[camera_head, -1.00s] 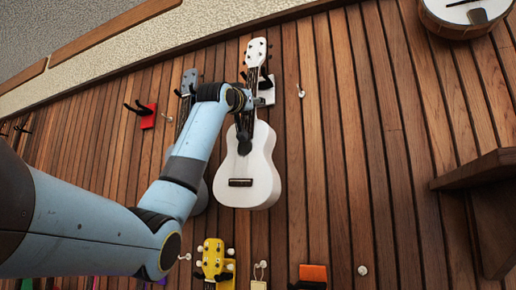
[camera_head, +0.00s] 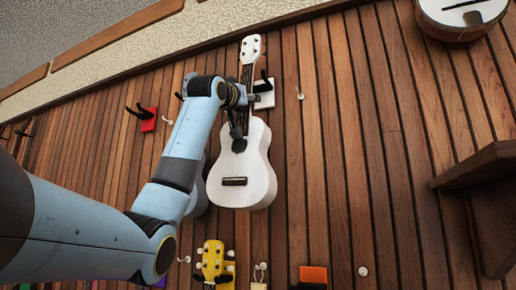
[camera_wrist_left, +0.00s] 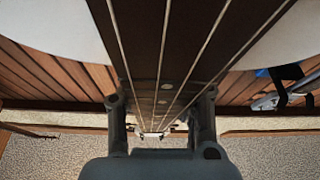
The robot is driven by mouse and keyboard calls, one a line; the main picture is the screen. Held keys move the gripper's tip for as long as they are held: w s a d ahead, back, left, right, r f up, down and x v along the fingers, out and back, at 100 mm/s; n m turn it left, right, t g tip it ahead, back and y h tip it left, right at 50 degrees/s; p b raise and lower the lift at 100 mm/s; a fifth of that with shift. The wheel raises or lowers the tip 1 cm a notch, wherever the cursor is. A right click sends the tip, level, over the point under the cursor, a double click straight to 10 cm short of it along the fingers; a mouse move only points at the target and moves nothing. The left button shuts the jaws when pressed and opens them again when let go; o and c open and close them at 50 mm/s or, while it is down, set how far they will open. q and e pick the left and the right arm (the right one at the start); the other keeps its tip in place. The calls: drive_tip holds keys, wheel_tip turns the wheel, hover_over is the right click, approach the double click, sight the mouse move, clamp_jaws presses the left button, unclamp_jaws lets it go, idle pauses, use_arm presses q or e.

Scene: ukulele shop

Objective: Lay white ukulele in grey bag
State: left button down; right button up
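The white ukulele (camera_head: 258,175) is upright in front of the plank wall in the head view, head up and body down. My left gripper (camera_head: 241,108) is shut on its neck, just above the body. In the left wrist view the dark neck with its strings (camera_wrist_left: 160,45) runs between the two fingers of the gripper (camera_wrist_left: 160,122). The neck stands just left of a white-based wall hook (camera_head: 265,93). The grey bag is not in view. My right gripper is not in view.
A grey-blue instrument (camera_head: 198,193) is mostly hidden behind my left arm. A yellow ukulele head (camera_head: 213,262) shows below. A red hook (camera_head: 148,119), an orange hook (camera_head: 314,275) and a banjo-like instrument (camera_head: 462,14) are around. A wooden shelf (camera_head: 480,170) juts out at right.

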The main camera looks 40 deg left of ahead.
use_arm(q)
drive_tip(key=shift+s, duration=0.1)
drive_tip(key=shift+s+d+b, duration=0.3)
drive_tip(key=shift+s+b, duration=0.1)
drive_tip(key=shift+s, duration=0.55)
drive_tip(key=shift+s+d+b, duration=0.3)
drive_tip(key=shift+s+b, duration=0.15)
drive_tip(key=shift+s, duration=0.45)
drive_tip(key=shift+s+d+b, duration=0.3)
drive_tip(key=shift+s+b, duration=0.1)
drive_tip(key=shift+s, duration=0.55)
